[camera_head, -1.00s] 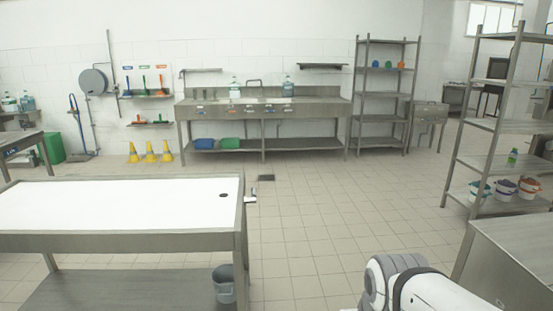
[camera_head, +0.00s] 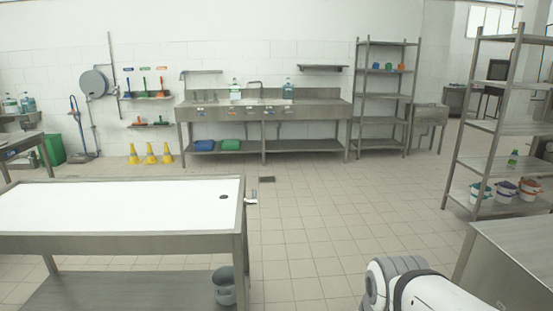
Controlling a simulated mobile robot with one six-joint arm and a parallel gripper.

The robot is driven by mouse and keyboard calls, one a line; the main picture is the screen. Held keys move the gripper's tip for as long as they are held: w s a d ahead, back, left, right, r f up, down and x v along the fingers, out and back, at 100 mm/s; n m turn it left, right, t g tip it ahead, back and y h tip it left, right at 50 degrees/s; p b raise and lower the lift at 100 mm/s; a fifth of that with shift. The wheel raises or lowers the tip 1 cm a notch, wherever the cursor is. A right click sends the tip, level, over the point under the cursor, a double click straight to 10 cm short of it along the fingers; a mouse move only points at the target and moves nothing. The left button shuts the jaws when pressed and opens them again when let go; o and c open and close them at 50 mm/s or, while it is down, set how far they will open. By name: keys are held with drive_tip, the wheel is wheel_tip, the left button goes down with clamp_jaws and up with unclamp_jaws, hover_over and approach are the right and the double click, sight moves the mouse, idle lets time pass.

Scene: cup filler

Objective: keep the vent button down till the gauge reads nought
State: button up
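No vent button, gauge or cup filler can be made out in the head view. A white and grey link of my own arm (camera_head: 425,288) shows at the bottom right. My gripper is outside the picture, so its state and anything near it are hidden.
A steel table (camera_head: 120,243) with a white top and a dark hole stands at the left front, a grey bucket (camera_head: 224,286) below its right end. A steel counter (camera_head: 510,255) and shelf rack (camera_head: 490,165) stand at right. A long sink bench (camera_head: 265,110) lines the back wall. Tiled floor (camera_head: 320,220) between is clear.

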clamp_jaws()
idle(0.7)
